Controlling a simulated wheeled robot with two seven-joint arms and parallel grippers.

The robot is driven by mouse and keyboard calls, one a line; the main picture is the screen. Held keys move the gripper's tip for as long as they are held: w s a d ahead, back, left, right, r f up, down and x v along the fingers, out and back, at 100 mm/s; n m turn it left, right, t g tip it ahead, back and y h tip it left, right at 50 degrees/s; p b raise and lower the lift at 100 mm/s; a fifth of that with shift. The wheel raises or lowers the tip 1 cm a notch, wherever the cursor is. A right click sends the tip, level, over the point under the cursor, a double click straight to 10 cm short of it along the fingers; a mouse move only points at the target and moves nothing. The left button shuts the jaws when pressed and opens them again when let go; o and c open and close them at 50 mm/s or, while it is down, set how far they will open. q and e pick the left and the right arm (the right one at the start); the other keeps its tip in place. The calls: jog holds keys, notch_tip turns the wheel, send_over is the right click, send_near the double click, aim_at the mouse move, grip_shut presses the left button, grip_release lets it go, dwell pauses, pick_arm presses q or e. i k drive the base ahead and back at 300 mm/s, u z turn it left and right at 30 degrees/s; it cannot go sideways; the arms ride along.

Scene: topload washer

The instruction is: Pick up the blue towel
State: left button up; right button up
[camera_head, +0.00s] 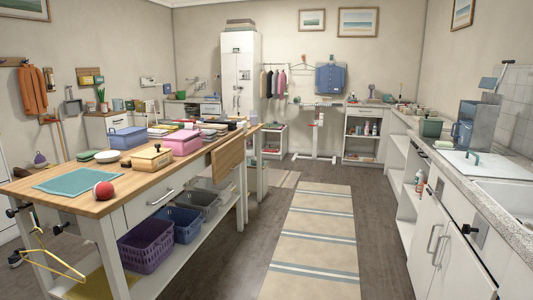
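No single item is clearly the blue towel at this distance. A flat teal-blue cloth or mat (85,181) lies on the near left end of the wooden-topped island. Several folded cloths (160,132) lie farther back on the island, some of them bluish, but too small to tell apart. Neither of my grippers shows in the head view.
On the island stand a red ball (104,190), a wooden box (148,157), a pink box (181,143) and a blue box (127,137). Purple (146,244) and blue (181,224) baskets sit below. A striped rug (315,235) covers clear floor before the right counter (505,217).

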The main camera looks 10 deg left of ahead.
aim_at(168, 88)
jog(key=i, duration=11)
jog(key=u, duration=2.65)
jog(key=i, duration=4.9)
jog(key=u, duration=0.05)
